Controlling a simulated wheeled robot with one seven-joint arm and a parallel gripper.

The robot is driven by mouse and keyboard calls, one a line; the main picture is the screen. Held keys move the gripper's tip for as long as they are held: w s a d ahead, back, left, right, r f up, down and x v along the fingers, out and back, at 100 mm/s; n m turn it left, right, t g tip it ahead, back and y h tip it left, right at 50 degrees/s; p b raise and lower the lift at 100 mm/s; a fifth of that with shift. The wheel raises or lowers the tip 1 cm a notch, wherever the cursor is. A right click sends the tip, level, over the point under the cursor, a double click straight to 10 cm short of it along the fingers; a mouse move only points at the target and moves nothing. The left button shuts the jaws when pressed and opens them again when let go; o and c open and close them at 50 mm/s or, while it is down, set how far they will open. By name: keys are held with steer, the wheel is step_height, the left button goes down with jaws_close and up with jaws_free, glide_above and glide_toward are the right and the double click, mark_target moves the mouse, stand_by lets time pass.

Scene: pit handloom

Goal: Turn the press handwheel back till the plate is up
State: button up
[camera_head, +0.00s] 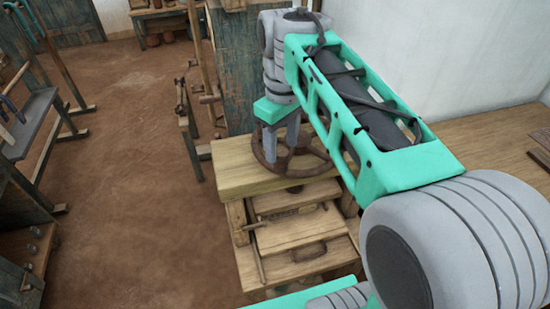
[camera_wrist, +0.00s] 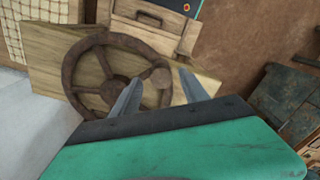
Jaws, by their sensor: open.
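The press handwheel (camera_head: 318,167) is a brown, rusty-looking spoked wheel lying flat above the press's pale wooden top board (camera_head: 232,172). In the wrist view the wheel (camera_wrist: 72,78) shows most of its rim, its spokes and its hub. My gripper (camera_head: 280,152) points down at the wheel's left side in the head view. In the wrist view my gripper (camera_wrist: 160,77) is open, with one finger on each side of the rim. Whether the fingers touch it is unclear. Below the top board, wooden boards (camera_head: 290,232) show; I cannot tell the plate's height.
A wooden table (camera_head: 490,150) stands along the white wall at right. A blue-grey bench (camera_head: 30,120) stands at left. The brown floor (camera_head: 140,180) between is clear.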

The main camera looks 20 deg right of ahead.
step_height(320, 180, down, 5)
steer(key=shift+a, duration=0.15)
steer(key=shift+c, duration=0.2)
jaws_close()
stand_by(0.3)
stand_by(0.9)
